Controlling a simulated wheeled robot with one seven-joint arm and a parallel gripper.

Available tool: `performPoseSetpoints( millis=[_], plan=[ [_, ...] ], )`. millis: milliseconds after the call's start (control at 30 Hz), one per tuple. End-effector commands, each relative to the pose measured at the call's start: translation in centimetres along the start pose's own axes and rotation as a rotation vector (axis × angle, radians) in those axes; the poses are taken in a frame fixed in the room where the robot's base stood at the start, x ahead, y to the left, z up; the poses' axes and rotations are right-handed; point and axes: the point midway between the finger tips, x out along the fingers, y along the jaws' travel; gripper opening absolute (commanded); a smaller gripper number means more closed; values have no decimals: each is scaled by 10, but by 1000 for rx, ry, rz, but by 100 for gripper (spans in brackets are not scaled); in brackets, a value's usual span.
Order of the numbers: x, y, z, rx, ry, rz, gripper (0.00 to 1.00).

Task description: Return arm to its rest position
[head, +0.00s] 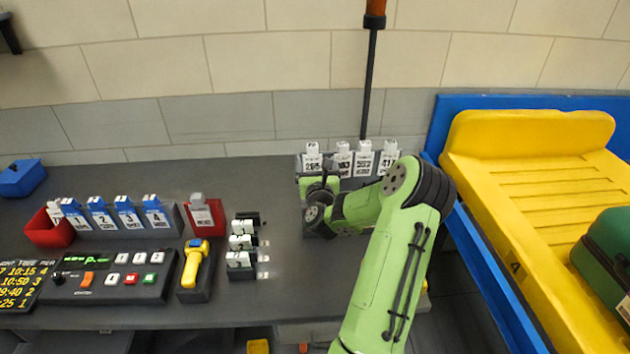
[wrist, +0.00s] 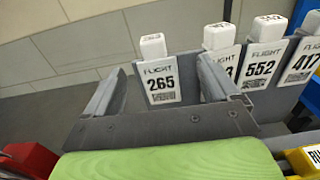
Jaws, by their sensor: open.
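My green arm (head: 395,260) reaches over the grey counter (head: 200,300) toward its back edge. My gripper (wrist: 160,68) is open in the wrist view, its two grey fingers apart. The white flight tag 265 (wrist: 160,82) shows between and beyond the fingers; whether they touch it I cannot tell. The same tag 265 (head: 312,160) stands upright in the grey rack at the back of the counter in the head view. There my gripper is largely hidden behind my wrist and forearm, just in front of the rack.
More flight tags, including 552 (wrist: 264,62), stand to the right of 265. Blue numbered tags (head: 115,213), a yellow scanner (head: 195,262) and a button panel (head: 110,277) lie left. A yellow tray (head: 530,160) with a green suitcase (head: 607,250) is right. A dark pole (head: 369,90) rises behind.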

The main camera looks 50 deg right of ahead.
Motion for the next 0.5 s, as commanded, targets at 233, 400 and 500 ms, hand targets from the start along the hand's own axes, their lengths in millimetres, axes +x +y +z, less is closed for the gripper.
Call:
performPoseSetpoints(
  millis=[233, 400, 500],
  plan=[
    [-70, 4, -3, 0, -11, 4, 88],
    [-102, 6, 0, 2, -14, 7, 88],
    [-109, 7, 2, 4, -14, 9, 88]
  ],
)
